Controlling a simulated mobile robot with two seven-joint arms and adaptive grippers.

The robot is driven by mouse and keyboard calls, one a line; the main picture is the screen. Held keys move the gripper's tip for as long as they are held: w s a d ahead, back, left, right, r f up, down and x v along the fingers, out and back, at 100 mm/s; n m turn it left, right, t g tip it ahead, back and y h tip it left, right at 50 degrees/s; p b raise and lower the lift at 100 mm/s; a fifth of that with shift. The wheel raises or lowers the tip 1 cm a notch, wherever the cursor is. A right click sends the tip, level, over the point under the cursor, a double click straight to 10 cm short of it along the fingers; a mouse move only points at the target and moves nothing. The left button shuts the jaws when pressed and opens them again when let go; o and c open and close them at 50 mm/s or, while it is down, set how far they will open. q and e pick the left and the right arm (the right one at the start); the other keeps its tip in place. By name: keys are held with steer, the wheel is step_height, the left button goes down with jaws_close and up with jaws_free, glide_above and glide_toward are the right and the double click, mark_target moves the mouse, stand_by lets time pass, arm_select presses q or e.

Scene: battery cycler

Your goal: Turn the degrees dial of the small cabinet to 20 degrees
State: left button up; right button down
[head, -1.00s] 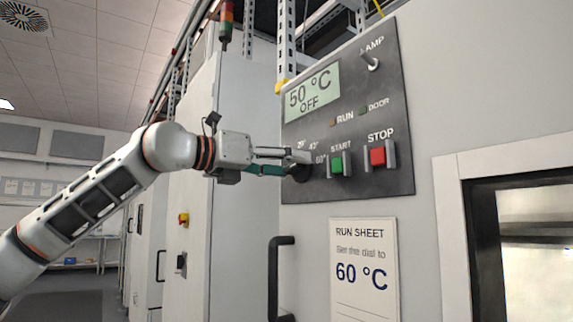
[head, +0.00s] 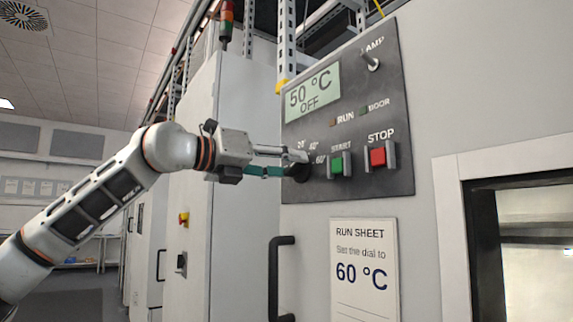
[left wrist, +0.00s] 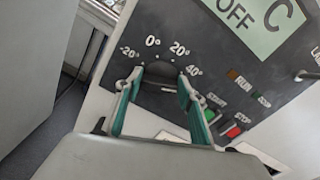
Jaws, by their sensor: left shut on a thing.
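The degrees dial (head: 302,173) is a dark round knob at the lower left of the cabinet's dark control panel (head: 400,110). In the left wrist view the dial (left wrist: 161,71) sits under an arc of labels: -20°, 0°, 20° and 40°. A 60° label shows beside it in the head view. My left gripper (head: 294,164) is shut on the dial, with one green-lined finger on each side. The fingers hide part of the dial, and I cannot read where its pointer stands. The display (head: 313,93) reads 50 °C OFF. My right gripper is out of view.
The green START button (head: 336,165) and red STOP button (head: 378,156) are close right of the dial. A lamp switch (head: 371,61) is above. A run sheet (head: 362,300) below reads "Set the dial to 60 °C". A black door handle (head: 275,270) projects at lower left.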

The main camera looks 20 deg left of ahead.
arm_select(q)
steer(key=n, duration=0.5)
steer(key=shift+a+f+n, duration=0.1)
steer(key=shift+n, duration=0.2)
steer(key=n, duration=0.5)
steer(key=shift+w+f+p, duration=0.15)
steer(key=shift+p, duration=0.25)
steer(key=shift+n, duration=1.3)
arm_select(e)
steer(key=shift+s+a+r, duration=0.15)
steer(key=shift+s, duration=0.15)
arm_select(q)
steer(key=o, duration=1.1)
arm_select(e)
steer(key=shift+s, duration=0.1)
arm_select(q)
steer(key=shift+o, duration=0.2)
